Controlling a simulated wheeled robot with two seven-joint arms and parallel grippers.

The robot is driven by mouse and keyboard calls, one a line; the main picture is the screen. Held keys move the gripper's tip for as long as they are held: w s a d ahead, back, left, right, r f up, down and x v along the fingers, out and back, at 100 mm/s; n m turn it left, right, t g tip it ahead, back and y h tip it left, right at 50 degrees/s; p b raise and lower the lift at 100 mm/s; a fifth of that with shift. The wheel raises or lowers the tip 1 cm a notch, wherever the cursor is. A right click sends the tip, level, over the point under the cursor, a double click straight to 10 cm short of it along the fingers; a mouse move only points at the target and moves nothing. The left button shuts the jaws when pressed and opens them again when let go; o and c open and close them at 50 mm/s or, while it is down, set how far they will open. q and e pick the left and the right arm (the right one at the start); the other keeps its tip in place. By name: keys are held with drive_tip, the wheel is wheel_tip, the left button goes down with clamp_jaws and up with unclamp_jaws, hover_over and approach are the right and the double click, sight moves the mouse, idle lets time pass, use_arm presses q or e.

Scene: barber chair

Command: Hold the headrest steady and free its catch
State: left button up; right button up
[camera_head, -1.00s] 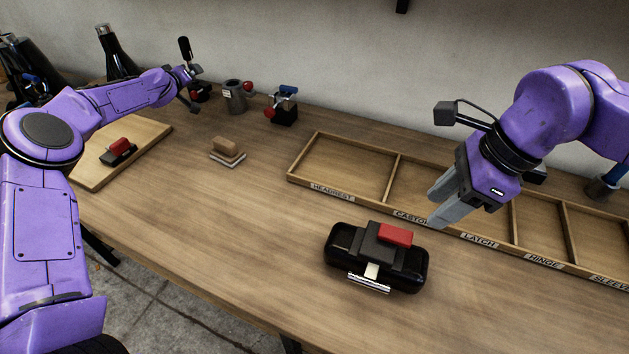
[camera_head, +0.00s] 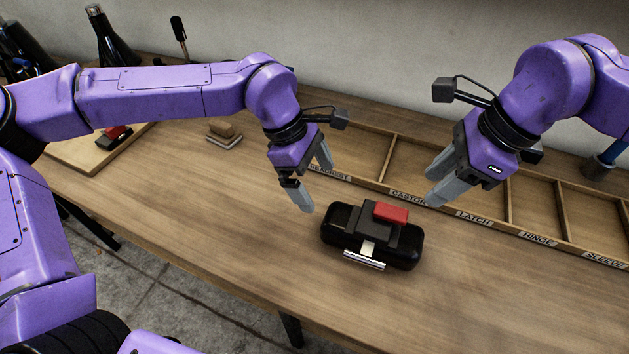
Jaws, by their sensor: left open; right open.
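The headrest (camera_head: 400,250) is a black padded block lying on the bench, with a dark grey housing on top and a silver plate at its front edge. Its catch (camera_head: 391,213) appears as a red tab on the housing. My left gripper (camera_head: 316,190) is open and empty, above the bench just to the left of the headrest and apart from it. My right gripper (camera_head: 436,188) is open and empty, above and behind the headrest's right side, over the tray's front edge, and touches nothing.
A wooden tray (camera_head: 387,160) with labelled compartments, HEADREST, CASTOR, LATCH, HINGE and SLEEVE, runs along the back. A brush-like block (camera_head: 223,133) and a board (camera_head: 75,158) with a red-and-black part (camera_head: 113,137) lie at left. Bench front of the headrest is clear.

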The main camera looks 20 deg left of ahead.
sight(329, 212)
use_arm(q)
drive_tip(key=x, duration=0.3)
drive_tip(key=s+x, duration=0.1)
drive_tip(key=x, duration=0.6)
drive_tip(key=shift+s+d+f, duration=0.25)
drive_tip(key=shift+s+f, duration=0.05)
drive_tip(key=c, duration=1.3)
